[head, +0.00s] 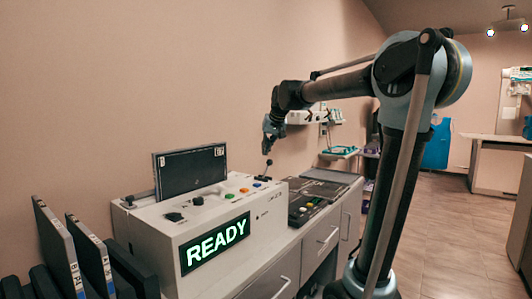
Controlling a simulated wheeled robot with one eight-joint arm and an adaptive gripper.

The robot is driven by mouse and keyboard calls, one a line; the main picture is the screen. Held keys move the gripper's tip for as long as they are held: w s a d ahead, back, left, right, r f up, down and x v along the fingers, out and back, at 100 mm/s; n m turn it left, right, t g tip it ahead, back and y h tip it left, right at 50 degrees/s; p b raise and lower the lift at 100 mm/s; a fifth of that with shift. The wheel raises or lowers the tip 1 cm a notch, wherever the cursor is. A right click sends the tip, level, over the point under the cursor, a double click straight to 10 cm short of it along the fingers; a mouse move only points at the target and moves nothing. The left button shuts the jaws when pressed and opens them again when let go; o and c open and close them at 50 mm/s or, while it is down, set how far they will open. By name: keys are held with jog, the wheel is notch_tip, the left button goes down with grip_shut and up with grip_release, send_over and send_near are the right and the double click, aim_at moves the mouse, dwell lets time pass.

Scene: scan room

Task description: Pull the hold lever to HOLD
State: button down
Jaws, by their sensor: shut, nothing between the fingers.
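The console (225,222) is a pale box on the counter, with a lit green READY sign (217,243) on its front. No HOLD marking is readable.
A dark screen (190,171) stands at the console's back. Several coloured buttons and black knobs (174,217) sit on its top. A dark button panel (305,203) lies to the right. Upright binders (60,245) stand at the left. The floor (450,225) at right is clear.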

jog(key=w+r, duration=0.2)
jog(key=w, duration=0.2)
jog(key=s+d+r, duration=0.4)
jog(key=s+r, duration=0.2)
jog(key=shift+d, duration=0.2)
dwell(0.4)
